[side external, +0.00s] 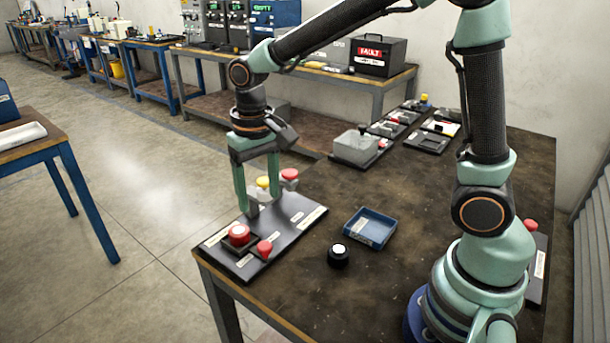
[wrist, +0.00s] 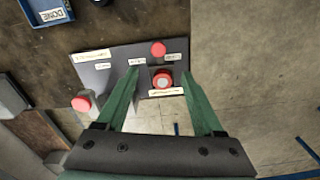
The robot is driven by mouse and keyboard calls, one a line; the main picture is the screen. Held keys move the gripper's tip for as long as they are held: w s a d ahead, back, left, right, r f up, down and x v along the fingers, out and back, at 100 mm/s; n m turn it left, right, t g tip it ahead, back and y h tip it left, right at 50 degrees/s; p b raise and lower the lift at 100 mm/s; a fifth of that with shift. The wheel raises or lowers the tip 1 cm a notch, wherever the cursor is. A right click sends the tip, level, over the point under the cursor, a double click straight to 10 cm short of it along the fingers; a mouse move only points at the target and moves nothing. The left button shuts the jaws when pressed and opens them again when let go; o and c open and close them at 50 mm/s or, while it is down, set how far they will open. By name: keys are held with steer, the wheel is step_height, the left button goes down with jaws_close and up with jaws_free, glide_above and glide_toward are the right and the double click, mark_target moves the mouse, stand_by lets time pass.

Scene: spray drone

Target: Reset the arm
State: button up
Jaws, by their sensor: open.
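A dark panel (side external: 283,232) lies near the table's front left corner, and it also shows in the wrist view (wrist: 104,86). On it are a red button (side external: 239,233) in a dark square frame and a smaller red knob (side external: 264,248) beside it. A yellow knob (side external: 262,182) and another red knob (side external: 289,174) stand on grey posts at its back. My gripper (side external: 259,203) is open and empty, pointing down over the panel. In the wrist view, the framed button (wrist: 163,79) appears between my fingertips (wrist: 160,72); contact cannot be told.
A blue tray (side external: 388,232), labelled DONE in the wrist view (wrist: 65,17), lies right of the panel. A black knob with a white top (side external: 338,256) stands in front of it. A clear bin (side external: 356,150) and several small trays line the table's back.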

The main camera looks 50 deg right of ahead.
steer(key=s+d+r+n+t, duration=0.2)
steer(key=s+d+r+t, duration=0.3)
steer(key=s+d+r, duration=0.2)
steer(key=shift+s+d+r, duration=0.15)
steer(key=shift+s+r, duration=0.4)
steer(key=shift+s, duration=0.7)
